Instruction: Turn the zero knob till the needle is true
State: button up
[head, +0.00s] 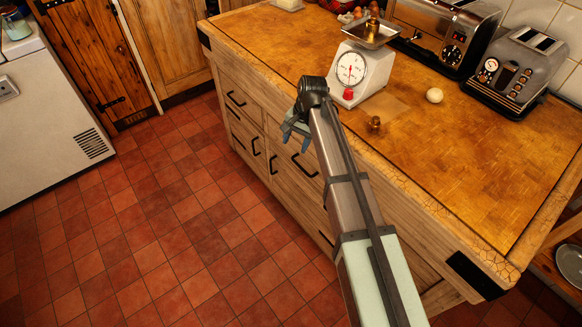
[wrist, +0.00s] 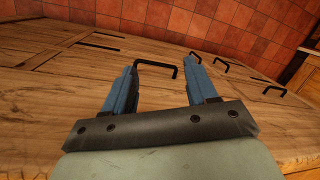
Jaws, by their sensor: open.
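A white kitchen scale (head: 364,72) stands on the wooden counter, with a round dial (head: 351,68) and a metal pan (head: 370,33) holding a brass weight (head: 372,27). A small red knob (head: 348,94) sits on the scale's front below the dial. The needle's exact reading is too small to tell. My gripper (head: 296,137) hangs beside the counter's front, below its top edge and apart from the scale. In the wrist view my gripper (wrist: 163,88) is open and empty, its blue fingers facing the drawer fronts. The scale is out of the wrist view.
A brass weight (head: 375,123) and a pale round object (head: 434,95) stand on the counter (head: 470,160). Two toasters, one a chrome toaster (head: 443,35) and one a grey toaster (head: 517,72), stand at the back. A black drawer handle (wrist: 157,66) lies between my fingers in the wrist view.

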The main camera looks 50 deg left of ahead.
jog(key=s+d+f+g, duration=0.1)
jog(key=s+d+f, duration=0.1)
jog(key=f, duration=0.6)
jog(key=shift+s+f+g, duration=0.15)
jog(key=shift+s+g, duration=0.15)
jog(key=shift+s, duration=0.55)
jog(key=shift+d, duration=0.1)
jog(key=d+f+h, duration=0.5)
jog(key=d+f, duration=1.7)
jog(key=d, duration=0.2)
jog(key=d+f+m+g, duration=0.1)
jog(key=d+f, duration=0.2)
jog(key=d, duration=0.7)
jog(key=d+f+g, duration=0.1)
jog(key=d+f, duration=0.2)
jog(key=d, duration=0.8)
jog(key=d+f+m, duration=0.1)
jog(key=d+f, duration=0.2)
jog(key=d, duration=0.7)
jog(key=s+d+m+g+y, duration=0.1)
jog(key=s+d+m+y, duration=0.2)
jog(key=s+d, duration=0.7)
jog(key=d, duration=0.3)
jog(key=shift+d+y, duration=0.15)
jog(key=shift+y, duration=0.15)
